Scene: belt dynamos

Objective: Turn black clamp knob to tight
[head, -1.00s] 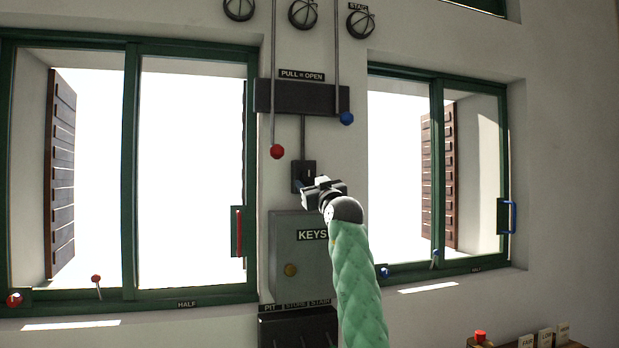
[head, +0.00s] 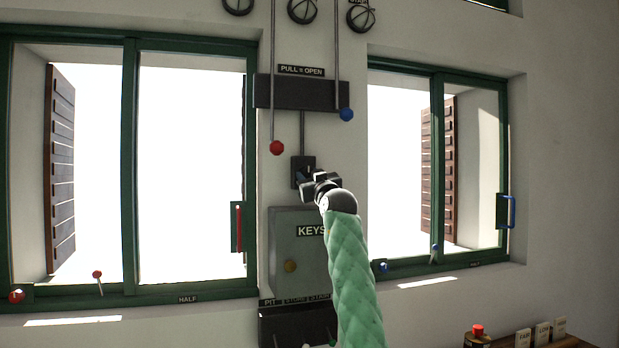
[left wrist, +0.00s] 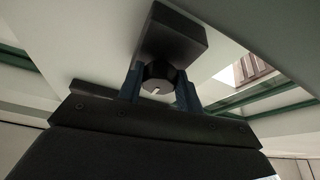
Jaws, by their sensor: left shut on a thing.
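The black clamp knob (left wrist: 158,78) shows in the left wrist view as a dark round knob with a short white mark on its face. It sits at the near end of a dark block (left wrist: 172,36). My left gripper (left wrist: 158,92) has one finger on each side of the knob and is shut on it. In the head view my left gripper (head: 318,187) is just below a small dark wall box (head: 303,170) and hides the knob there. My right gripper is in neither view.
Below the gripper is a grey KEYS cabinet (head: 283,247). Above hang a red ball pull (head: 277,148) and a blue ball pull (head: 346,115) under a dark PULL = OPEN bar (head: 300,94). Green-framed windows (head: 130,170) flank the strip.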

